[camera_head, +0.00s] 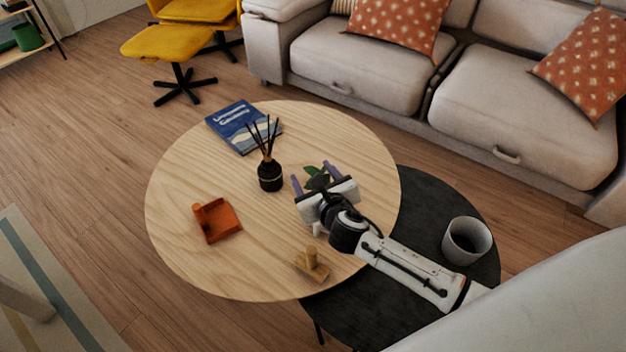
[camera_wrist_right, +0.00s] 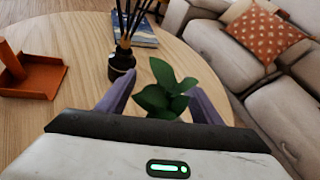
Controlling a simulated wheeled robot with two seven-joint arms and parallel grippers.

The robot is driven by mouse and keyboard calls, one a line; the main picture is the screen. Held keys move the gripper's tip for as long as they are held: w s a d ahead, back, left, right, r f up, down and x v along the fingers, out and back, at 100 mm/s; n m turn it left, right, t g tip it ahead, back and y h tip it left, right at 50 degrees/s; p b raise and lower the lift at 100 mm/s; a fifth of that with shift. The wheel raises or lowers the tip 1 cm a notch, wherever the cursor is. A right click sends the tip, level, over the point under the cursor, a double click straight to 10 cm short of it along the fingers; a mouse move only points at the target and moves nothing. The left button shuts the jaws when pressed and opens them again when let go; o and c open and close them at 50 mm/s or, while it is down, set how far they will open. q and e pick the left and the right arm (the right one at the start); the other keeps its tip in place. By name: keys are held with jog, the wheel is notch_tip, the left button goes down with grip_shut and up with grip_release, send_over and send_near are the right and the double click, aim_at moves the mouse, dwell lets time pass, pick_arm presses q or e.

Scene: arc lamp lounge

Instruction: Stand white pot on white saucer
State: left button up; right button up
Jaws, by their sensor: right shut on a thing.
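My right gripper (camera_head: 314,178) is over the right part of the round wooden table (camera_head: 350,130). Its purple fingers are apart, shut on a plant with green leaves (camera_wrist_right: 166,90). The leaves also show between the fingers in the head view (camera_head: 318,171). The plant's pot is hidden behind the gripper body, so I cannot see its colour or whether it touches the table. I cannot make out a white saucer in either view. A pale grey-white open vessel (camera_head: 460,247) stands upright on the lower black table (camera_head: 425,188). My left gripper is not in view.
A black reed diffuser (camera_head: 270,176) stands close left of the gripper. A blue book (camera_head: 238,128), an orange tray (camera_head: 222,228) and a small wooden piece (camera_head: 311,266) lie on the wooden table. A sofa (camera_head: 360,75) stands behind.

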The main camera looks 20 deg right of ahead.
dwell(0.3)
jog(key=o, duration=1.4)
jog(key=shift+f, duration=0.15)
